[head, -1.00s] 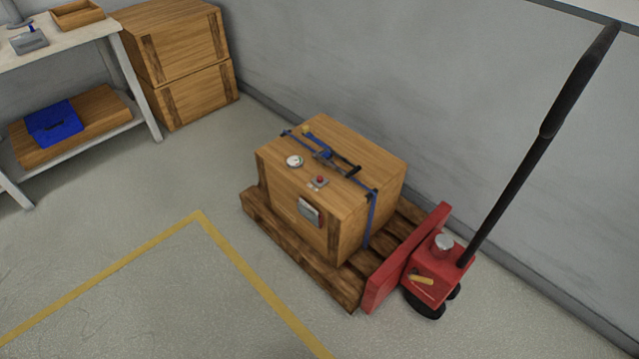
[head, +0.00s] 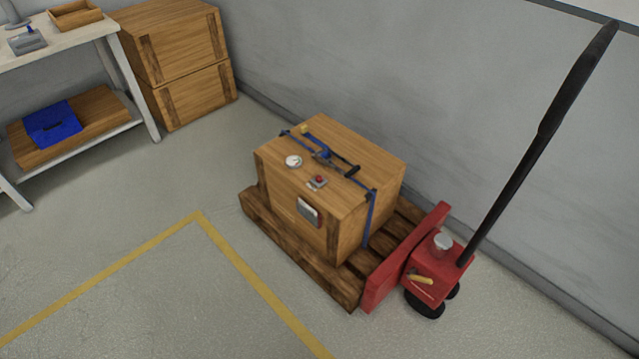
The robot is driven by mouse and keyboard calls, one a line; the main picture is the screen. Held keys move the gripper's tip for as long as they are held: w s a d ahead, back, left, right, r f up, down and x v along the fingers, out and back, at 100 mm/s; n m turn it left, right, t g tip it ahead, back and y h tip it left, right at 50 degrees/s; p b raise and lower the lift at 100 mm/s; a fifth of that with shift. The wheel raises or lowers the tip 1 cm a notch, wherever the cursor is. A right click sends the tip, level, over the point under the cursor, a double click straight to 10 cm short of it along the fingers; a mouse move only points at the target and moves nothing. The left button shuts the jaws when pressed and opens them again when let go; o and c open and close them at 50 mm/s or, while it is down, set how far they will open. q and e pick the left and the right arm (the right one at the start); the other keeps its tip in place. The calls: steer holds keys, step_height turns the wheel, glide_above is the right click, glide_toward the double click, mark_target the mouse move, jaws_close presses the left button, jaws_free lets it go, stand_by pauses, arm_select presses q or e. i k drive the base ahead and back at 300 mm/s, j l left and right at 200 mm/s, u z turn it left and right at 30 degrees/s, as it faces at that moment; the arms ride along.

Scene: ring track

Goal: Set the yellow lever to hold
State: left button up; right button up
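The yellow lever (head: 421,279) is a short yellow bar on the side of the red pump housing (head: 440,262) of a pallet jack. It lies close to level in the picture. Any markings for its positions are too small to read. The jack's long black handle (head: 545,130) leans up and to the right from the housing. Neither of my grippers shows in the head view.
A wooden crate (head: 355,205) with a blue strap stands on a wooden pallet (head: 290,245) beside the jack. A grey wall runs behind. Two stacked crates (head: 180,60) and a white shelf table (head: 85,50) stand at upper left. The floor in front is clear.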

mark_target(411, 274)
steer(key=z, duration=1)
steer(key=i+l+u, duration=0.2)
steer(key=l, duration=0.55)
steer(key=i+l+u, duration=0.2)
steer(key=l, duration=0.6)
steer(key=i+l+u, duration=0.2)
steer(key=l, duration=0.6)
steer(key=l+u, duration=0.25)
steer(key=l, duration=0.6)
